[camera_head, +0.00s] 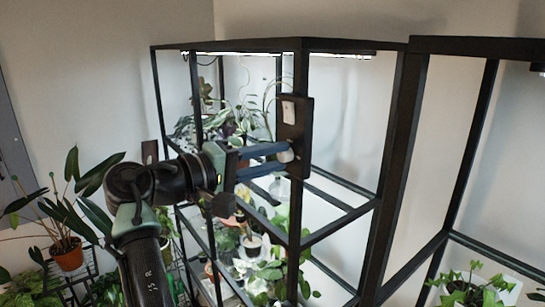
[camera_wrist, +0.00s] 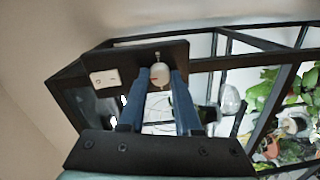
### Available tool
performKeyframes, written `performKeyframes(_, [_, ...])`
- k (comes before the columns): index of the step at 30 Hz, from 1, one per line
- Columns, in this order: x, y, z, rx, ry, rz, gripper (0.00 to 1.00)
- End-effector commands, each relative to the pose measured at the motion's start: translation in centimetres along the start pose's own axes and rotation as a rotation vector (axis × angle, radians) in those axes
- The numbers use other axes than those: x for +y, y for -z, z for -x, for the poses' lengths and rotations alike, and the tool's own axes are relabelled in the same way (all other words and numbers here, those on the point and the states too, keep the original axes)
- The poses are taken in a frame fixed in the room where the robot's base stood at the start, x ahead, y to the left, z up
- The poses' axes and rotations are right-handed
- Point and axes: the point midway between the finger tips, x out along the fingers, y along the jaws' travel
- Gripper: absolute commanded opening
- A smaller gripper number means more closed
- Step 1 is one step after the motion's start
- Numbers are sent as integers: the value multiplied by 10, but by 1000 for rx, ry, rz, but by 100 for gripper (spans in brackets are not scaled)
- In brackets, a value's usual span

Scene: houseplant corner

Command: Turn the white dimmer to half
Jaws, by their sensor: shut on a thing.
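The white dimmer (camera_wrist: 160,74) is a round knob on a dark plate (camera_head: 306,118) fixed to a black post of the shelf frame. In the wrist view it sits between the tips of the two blue fingers of my gripper (camera_wrist: 161,82), which are shut on it. In the head view my gripper (camera_head: 282,158) reaches in from the left at the lower part of the plate, and only a small pale part of the dimmer (camera_head: 286,156) shows. A small dark reddish mark is on the knob's face; its exact angle is hard to read.
A white switch (camera_head: 288,111) is above the dimmer on the same plate; it also shows in the wrist view (camera_wrist: 104,78). Black frame posts (camera_head: 398,170) and shelves with several potted plants (camera_head: 250,240) stand around and behind. A potted plant (camera_head: 66,255) is at far left.

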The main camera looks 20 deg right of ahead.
Motion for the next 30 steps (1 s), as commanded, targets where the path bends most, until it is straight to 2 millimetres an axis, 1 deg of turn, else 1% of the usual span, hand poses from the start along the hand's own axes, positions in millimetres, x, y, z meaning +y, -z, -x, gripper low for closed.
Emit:
performKeyframes(2, [0,1,0,2,0,-1,0])
performKeyframes(3, [0,1,0,2,0,-1,37])
performKeyframes(7, [0,0,0,2,0,-1,61])
performKeyframes(8, [0,0,0,2,0,-1,62])
performKeyframes(16, [0,0,1,1,0,-2,62])
performKeyframes(20, [-2,0,11,2,0,-3,62])
performKeyframes(23, [-5,0,28,5,0,-5,62])
performKeyframes(30, [-5,0,82,6,0,-4,62])
